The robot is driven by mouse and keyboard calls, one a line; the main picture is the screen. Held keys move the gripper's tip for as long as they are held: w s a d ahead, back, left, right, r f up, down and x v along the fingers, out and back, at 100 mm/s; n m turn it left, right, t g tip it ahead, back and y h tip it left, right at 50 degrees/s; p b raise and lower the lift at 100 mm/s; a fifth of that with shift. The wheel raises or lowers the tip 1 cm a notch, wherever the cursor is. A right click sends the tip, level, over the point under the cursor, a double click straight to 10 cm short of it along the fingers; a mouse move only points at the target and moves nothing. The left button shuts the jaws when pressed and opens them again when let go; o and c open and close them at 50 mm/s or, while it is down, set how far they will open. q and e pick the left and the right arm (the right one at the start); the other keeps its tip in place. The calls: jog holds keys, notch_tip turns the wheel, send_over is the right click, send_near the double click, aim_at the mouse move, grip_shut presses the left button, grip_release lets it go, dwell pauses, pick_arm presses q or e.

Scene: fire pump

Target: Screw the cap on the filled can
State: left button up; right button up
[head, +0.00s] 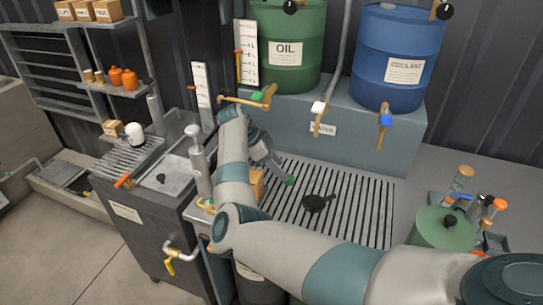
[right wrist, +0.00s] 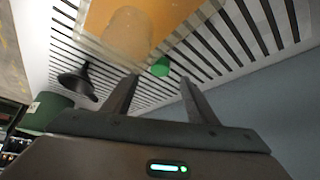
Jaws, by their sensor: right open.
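A tan-orange can (head: 257,184) stands on the slotted grate, largely hidden behind my right arm in the head view. Its orange side fills the top of the right wrist view (right wrist: 165,22). A small green cap (head: 290,180) shows to the right of the can and appears to rest on the grate, apart from the can's top. In the right wrist view the cap (right wrist: 160,66) lies just beyond and between the fingertips. My right gripper (head: 279,172) is open and empty, pointing down at the cap; its two fingers are spread in the wrist view (right wrist: 158,82). My left gripper is out of view.
A black funnel (head: 316,202) lies on the grate (head: 352,212). Green oil (head: 288,48) and blue coolant (head: 400,55) drums stand behind, their taps overhanging the grate. A green container (head: 440,230) and bottles stand at right. A metal pump (head: 198,165) stands left of my arm.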

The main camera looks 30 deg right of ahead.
jog(key=shift+p+x, duration=0.75)
jog(key=shift+x, duration=1.9)
jog(key=c, duration=1.1)
jog(key=shift+o, duration=1.4)
jog(key=shift+c, duration=1.3)
jog(key=shift+r+p, duration=1.65)
jog(key=shift+r, duration=0.9)
jog(key=shift+w+a, duration=0.1)
